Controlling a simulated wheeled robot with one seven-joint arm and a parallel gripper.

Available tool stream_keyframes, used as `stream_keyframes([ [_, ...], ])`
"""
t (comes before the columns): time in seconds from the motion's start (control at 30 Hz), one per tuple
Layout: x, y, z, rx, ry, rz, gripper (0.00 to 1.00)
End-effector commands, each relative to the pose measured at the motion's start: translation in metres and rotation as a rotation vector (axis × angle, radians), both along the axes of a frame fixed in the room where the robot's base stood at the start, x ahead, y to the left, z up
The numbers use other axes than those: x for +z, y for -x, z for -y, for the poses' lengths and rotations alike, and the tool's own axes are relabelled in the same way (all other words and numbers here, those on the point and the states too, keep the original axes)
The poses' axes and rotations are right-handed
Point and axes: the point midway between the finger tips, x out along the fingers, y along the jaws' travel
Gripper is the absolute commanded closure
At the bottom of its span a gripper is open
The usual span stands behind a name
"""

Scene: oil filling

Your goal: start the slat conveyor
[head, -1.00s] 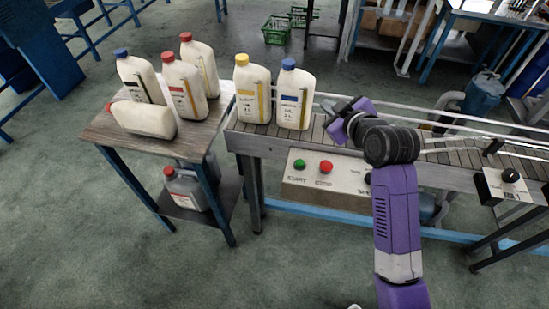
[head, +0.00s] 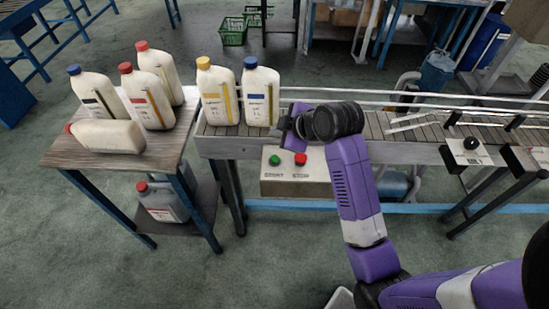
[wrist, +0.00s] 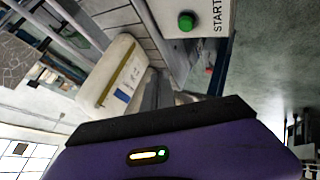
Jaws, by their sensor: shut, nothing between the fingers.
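The slat conveyor (head: 400,127) runs across the right half of the head view. Its control box (head: 294,187) hangs on the near side with a green START button (head: 275,160) and a red STOP button (head: 301,160). The green button also shows at the top of the wrist view (wrist: 186,22), beside the START lettering. My gripper (head: 285,123) is shut and empty, at the conveyor's edge above the box, apart from the START button.
A yellow-capped bottle (head: 218,96) and a blue-capped bottle (head: 260,96) stand upright on the conveyor's left end, close to my gripper. A side table (head: 85,155) holds several bottles, one lying down.

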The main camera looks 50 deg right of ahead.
Motion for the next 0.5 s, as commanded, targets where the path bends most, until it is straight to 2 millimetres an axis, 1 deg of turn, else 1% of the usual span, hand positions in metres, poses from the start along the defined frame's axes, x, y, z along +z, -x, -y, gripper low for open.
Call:
stream_keyframes([
  [0.27,-0.029,0.000,0.000,-0.001,-0.001,0.000,1.00],
  [0.5,-0.061,0.000,0.000,-0.002,0.000,0.000,1.00],
])
